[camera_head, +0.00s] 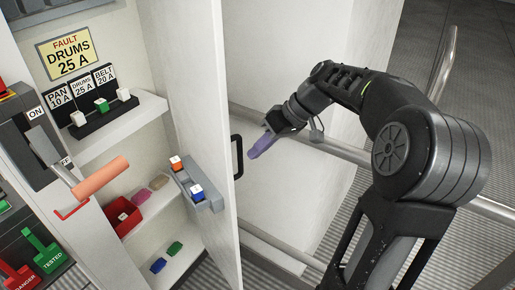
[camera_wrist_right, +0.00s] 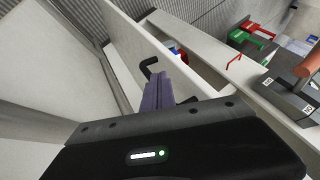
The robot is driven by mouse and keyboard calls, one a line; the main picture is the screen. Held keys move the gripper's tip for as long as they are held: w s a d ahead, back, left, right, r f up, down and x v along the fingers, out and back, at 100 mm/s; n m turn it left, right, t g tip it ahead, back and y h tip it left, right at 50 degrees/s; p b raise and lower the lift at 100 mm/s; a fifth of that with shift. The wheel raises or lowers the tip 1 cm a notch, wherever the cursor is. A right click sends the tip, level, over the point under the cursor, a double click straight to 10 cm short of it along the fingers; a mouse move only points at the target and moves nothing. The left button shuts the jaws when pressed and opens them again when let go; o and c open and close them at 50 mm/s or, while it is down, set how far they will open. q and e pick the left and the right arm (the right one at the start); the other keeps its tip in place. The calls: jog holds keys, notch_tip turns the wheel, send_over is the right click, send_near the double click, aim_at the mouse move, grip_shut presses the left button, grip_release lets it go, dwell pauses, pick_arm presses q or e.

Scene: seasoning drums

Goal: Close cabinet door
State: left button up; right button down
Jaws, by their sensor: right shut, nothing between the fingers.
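The white cabinet door (camera_head: 190,85) stands open, swung out from the cabinet on the left of the head view. A black handle (camera_head: 237,157) is on its outer face. My right gripper (camera_head: 254,153), with purple fingers, is shut and empty, to the right of the handle on the door's outer side. In the right wrist view the purple fingers (camera_wrist_right: 158,92) point toward the black handle (camera_wrist_right: 149,68). I cannot tell whether they touch the door or handle. My left gripper is not in view.
Inside the cabinet are shelves with a red bin (camera_head: 122,216) and small coloured blocks. A grey holder (camera_head: 205,196) with two fuses is on the door's inner side. A lever with an orange grip (camera_head: 101,178) juts out at the left. Metal rails (camera_head: 345,150) run behind my right arm.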

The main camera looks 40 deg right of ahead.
aim_at(240, 167)
jog(key=p+x, duration=0.1)
jog(key=x, duration=0.6)
jog(key=shift+w+a+f, duration=0.15)
jog(key=shift+w+f, duration=0.05)
jog(key=shift+f, duration=0.1)
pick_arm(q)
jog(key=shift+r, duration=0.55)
pick_arm(e)
jog(key=shift+a, duration=0.1)
